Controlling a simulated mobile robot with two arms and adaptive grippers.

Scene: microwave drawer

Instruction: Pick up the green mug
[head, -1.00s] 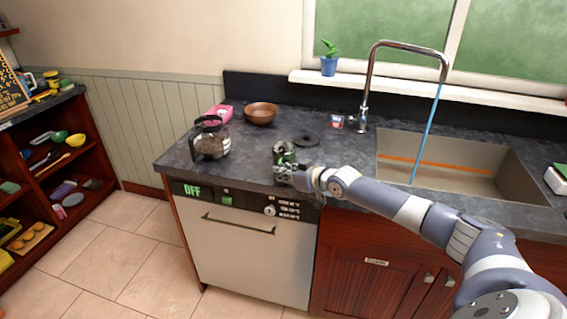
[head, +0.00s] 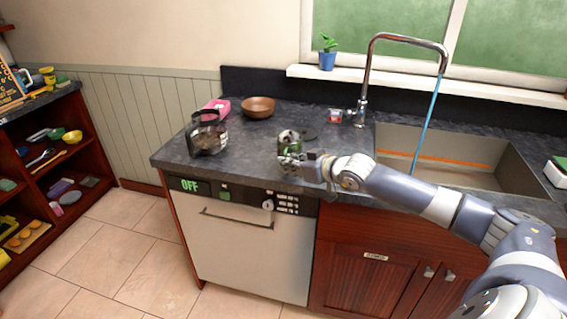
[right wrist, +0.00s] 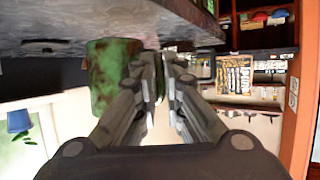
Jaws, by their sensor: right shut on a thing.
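The green mug (head: 288,146) is near the front edge of the dark counter in the head view, above the dishwasher front. My right gripper (head: 300,159) is at its near right side and covers part of it. In the right wrist view the mug (right wrist: 108,80), mottled green, is left of the fingers of my right gripper (right wrist: 163,80). The fingers are shut at the mug's side, apparently on its handle, which they hide. Whether the mug's base touches the counter is unclear. My left gripper is not in view.
A glass coffee pot (head: 208,139) stands left of the mug, with a brown bowl (head: 258,107) and a pink item (head: 216,107) behind. The sink (head: 520,175) and its faucet (head: 366,85) are to the right. A dark round object (head: 307,134) lies just behind the mug.

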